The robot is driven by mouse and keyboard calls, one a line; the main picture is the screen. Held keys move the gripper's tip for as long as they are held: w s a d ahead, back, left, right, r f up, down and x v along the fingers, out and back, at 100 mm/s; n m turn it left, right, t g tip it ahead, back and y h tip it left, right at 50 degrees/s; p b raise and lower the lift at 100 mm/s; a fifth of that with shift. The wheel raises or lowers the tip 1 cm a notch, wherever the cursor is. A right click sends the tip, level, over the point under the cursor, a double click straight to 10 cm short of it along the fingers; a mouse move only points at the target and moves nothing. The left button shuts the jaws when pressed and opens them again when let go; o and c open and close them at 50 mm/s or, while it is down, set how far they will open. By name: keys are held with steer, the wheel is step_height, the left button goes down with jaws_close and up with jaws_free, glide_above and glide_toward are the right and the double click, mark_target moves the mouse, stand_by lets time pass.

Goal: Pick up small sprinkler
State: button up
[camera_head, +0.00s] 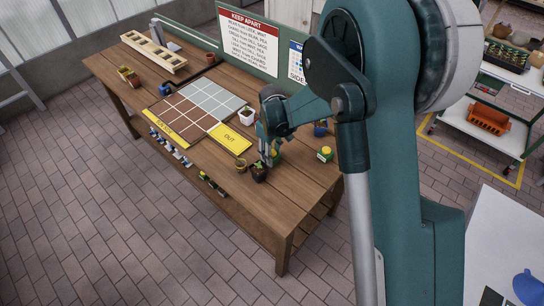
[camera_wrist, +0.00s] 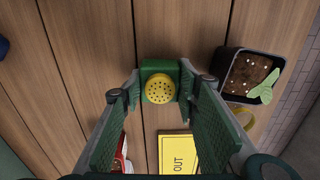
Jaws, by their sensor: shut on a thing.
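The small sprinkler, a green body with a round yellow perforated face (camera_wrist: 158,88), sits between my fingertips in the wrist view. My gripper (camera_wrist: 158,86) is shut on its green sides, one finger on each side. In the head view my gripper (camera_head: 268,153) is low over the right part of the wooden table (camera_head: 255,205). The green sprinkler (camera_head: 276,156) shows partly beside the fingers there. I cannot tell whether it touches the table.
A dark pot with a seedling (camera_head: 259,173) is close to my gripper; it also shows in the wrist view (camera_wrist: 250,75). The yellow OUT panel (camera_head: 230,139) lies left.

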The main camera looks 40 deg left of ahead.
mark_target(273, 152)
steer(key=shift+r, duration=0.15)
step_height(273, 152, up, 10)
steer(key=shift+f+p, duration=0.15)
steer(key=shift+p, duration=0.2)
stand_by(0.3)
steer(key=shift+w+d, duration=0.1)
stand_by(0.9)
